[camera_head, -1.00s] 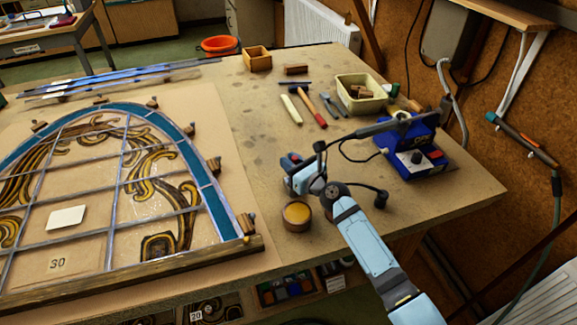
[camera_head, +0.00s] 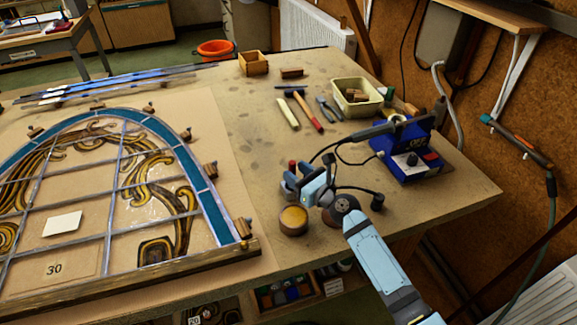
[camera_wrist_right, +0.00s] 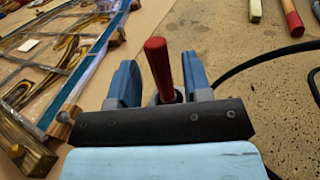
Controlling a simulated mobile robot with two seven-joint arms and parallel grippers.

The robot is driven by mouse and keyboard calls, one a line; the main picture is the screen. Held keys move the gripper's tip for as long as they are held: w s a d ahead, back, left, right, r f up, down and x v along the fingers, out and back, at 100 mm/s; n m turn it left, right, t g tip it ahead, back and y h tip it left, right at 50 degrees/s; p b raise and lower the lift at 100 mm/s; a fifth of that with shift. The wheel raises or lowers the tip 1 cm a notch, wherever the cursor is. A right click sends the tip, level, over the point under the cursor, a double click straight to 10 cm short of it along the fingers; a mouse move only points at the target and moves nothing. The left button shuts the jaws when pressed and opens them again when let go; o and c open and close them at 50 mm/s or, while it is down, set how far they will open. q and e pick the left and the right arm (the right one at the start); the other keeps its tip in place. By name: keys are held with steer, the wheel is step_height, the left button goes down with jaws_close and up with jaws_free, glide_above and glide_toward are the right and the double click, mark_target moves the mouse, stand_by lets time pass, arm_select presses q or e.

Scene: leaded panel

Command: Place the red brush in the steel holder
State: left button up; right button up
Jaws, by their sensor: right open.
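The red brush (camera_wrist_right: 158,62) shows as a red handle between the two blue fingers of my right gripper (camera_wrist_right: 163,82) in the right wrist view. A gap shows between the handle and each finger, so the gripper is open around it. In the head view a bit of the red handle (camera_head: 292,165) shows at the right gripper (camera_head: 304,184), low over the right part of the bench. The brush's lower end is hidden behind the gripper. My left gripper is not in view.
A blue soldering station (camera_head: 405,165) with black cables is to the right. The leaded panel (camera_head: 213,215) fills the left. Tools and a cream tub (camera_head: 372,105) lie behind.

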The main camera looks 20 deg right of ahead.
steer(key=v, duration=0.8)
steer(key=shift+r, duration=0.1)
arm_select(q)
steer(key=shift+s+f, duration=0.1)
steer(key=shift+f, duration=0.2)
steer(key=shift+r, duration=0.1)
